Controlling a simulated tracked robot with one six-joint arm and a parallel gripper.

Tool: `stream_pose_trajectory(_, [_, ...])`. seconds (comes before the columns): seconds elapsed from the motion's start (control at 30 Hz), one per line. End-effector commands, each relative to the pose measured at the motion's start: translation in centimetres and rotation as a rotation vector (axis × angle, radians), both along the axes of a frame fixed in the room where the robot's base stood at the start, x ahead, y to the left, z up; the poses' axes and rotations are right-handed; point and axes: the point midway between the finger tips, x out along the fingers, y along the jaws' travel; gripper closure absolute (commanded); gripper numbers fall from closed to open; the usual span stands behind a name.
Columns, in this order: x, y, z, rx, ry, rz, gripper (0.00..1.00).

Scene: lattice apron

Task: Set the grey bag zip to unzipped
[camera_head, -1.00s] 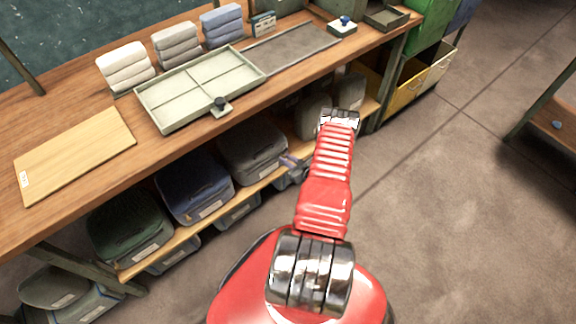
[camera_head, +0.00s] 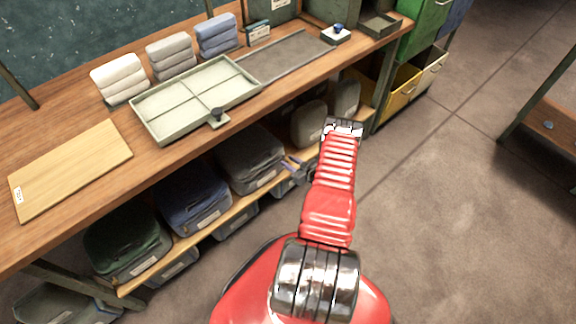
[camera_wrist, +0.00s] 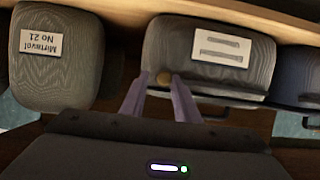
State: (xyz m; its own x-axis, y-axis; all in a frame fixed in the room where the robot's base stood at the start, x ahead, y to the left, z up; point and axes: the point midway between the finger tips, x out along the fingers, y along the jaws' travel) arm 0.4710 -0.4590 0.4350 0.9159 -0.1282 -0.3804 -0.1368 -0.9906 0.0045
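The grey bag (camera_head: 250,160) sits on the wooden shelf under the bench, between the blue bag and a paler bag. In the wrist view, the grey bag (camera_wrist: 165,42) fills the upper middle and carries a white label. A small brownish knob (camera_wrist: 164,78), seemingly the zip pull, shows at its edge. My gripper (camera_wrist: 160,80) is open, its two purple-grey fingers reaching toward the bag with the knob between their tips. Whether they touch it cannot be told.
The blue bag (camera_head: 193,196) and green bag (camera_head: 127,240) stand left of the grey bag. A paler bag (camera_wrist: 55,60) with a label is beside it. The bench top (camera_head: 60,125) overhangs the shelf. Open floor (camera_head: 460,220) lies to the right.

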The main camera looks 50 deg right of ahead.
Motion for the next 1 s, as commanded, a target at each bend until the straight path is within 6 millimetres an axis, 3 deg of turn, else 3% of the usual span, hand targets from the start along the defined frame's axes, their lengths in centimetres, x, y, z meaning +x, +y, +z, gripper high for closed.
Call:
stream_pose_trajectory(0.13, [-0.1,0.0,0.0,0.001,0.0,0.0,0.63])
stream_pose_trajectory(0.57, [-1.1,0.3,0.2,0.005,0.002,-0.001,0.63])
stream_pose_trajectory(1.0, [-7.3,1.0,2.9,0.004,0.001,-0.003,0.63])
